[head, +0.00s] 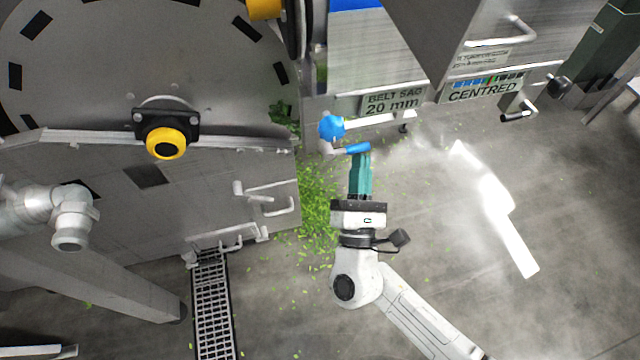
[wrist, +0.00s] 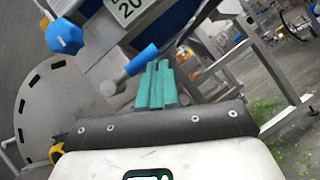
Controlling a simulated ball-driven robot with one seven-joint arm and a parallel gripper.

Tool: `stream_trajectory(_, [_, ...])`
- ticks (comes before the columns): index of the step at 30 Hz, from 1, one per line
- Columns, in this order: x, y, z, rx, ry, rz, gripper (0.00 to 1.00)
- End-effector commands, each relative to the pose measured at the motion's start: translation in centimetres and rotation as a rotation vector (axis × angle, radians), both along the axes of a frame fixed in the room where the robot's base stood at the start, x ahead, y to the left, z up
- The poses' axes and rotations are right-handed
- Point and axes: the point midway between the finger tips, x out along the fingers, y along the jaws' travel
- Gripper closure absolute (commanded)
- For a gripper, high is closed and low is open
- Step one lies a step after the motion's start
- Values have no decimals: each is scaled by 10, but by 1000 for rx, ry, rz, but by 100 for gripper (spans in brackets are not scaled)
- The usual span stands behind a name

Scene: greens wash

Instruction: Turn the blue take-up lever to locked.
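The lever with a blue grip (head: 357,148) sticks out to the right from a grey hub below the belt housing. It also shows in the wrist view (wrist: 142,60), angled up to the right from its round hub. My gripper (head: 362,156) has teal fingers and sits just below the outer end of the blue grip. In the wrist view the fingers (wrist: 159,66) lie together, with their tips beside the grip's end and nothing visible between them. I cannot tell whether they touch the grip. No locked marking is readable.
A blue star knob (head: 332,127) sits just above the lever. Signs read "BELT SAG 20 mm" (head: 393,101) and "CENTRED" (head: 484,88). A drum guard with a yellow-capped fitting (head: 166,143) stands left. Green scraps (head: 318,200) litter the floor beside a drain grate (head: 212,300). Floor at right is open.

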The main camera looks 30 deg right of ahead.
Motion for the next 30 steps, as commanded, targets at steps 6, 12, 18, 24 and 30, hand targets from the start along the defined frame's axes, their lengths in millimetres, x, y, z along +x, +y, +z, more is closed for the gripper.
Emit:
stream_trajectory(6, [-1,-2,2,1,-2,-3,100])
stream_trajectory(12, [-1,-2,3,0,-3,-3,100])
stream_trajectory(18, [-1,-3,3,1,-5,-5,100])
stream_trajectory(24, [0,-2,-5,0,-4,-4,100])
stream_trajectory(30, [3,2,-31,0,-1,-1,100])
